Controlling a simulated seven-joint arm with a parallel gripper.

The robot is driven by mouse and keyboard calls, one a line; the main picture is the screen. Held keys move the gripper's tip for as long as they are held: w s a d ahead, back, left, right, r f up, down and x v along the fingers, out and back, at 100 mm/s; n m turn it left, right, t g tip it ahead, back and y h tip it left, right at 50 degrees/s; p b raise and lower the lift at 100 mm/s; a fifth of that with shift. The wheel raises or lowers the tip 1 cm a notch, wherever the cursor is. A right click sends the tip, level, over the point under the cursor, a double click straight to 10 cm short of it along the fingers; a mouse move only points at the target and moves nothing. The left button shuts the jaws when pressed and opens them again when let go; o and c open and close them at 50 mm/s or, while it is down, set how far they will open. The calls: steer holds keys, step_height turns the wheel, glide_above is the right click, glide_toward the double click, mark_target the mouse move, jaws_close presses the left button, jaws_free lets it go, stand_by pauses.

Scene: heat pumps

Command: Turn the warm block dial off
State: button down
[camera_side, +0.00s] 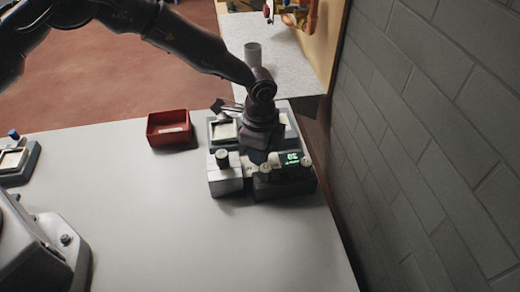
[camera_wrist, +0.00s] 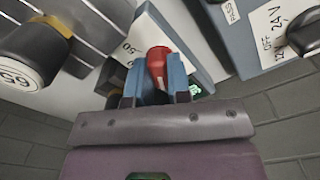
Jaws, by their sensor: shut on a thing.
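In the wrist view my gripper (camera_wrist: 157,78) has its two blue fingers closed on a red knob (camera_wrist: 158,62), one finger on each side of it. The knob stands in front of a pale panel marked 50 (camera_wrist: 129,47). In the side view my gripper (camera_side: 258,157) reaches down to the cluster of units, and its fingertips and the held knob are hard to make out there. A dark unit (camera_side: 285,187) with a lit green display (camera_side: 291,158) stands at the front right. I cannot read which knob is the warm block dial.
A pale block with a dark-capped dial (camera_side: 222,158) stands just left. The wrist view shows a black knob marked 65 (camera_wrist: 20,75) and another by 24 V and OFF (camera_wrist: 305,35). A red bin (camera_side: 168,128) sits behind left. The grey wall is close right; the front table is clear.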

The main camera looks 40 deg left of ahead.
stand_by(0.3)
steer(key=c, duration=1.1)
jaws_free()
steer(key=shift+o, duration=0.2)
steer(key=shift+r, duration=0.15)
step_height(320, 180, up, 13)
